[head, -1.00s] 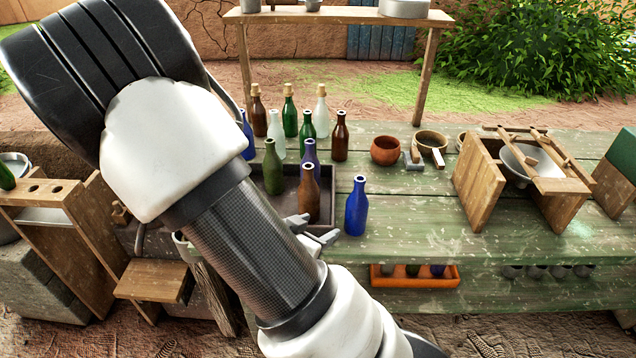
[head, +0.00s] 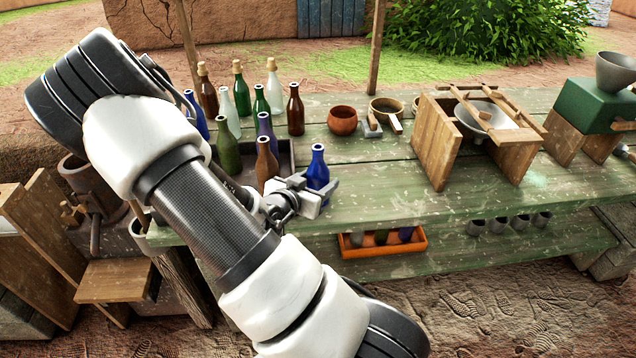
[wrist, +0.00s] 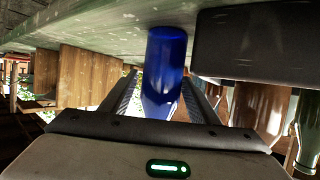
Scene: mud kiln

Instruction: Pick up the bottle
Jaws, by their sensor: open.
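Several bottles stand on the green table. A blue bottle (head: 317,167) stands upright at the front, right of the dark tray. My gripper (head: 318,191) is at this blue bottle, low on its body. In the wrist view the blue bottle (wrist: 164,70) is between the two open fingers of my gripper (wrist: 160,98). I cannot tell whether either finger touches it. A brown bottle (head: 266,163) and an olive green bottle (head: 228,150) stand just left, by the tray; part of the tray is hidden behind my arm.
The dark tray wall (wrist: 250,45) is close beside my gripper. More bottles, some corked, stand behind. A clay bowl (head: 342,121) and a wooden stand (head: 437,140) are farther right. The green tabletop (head: 375,185) right of the blue bottle is clear.

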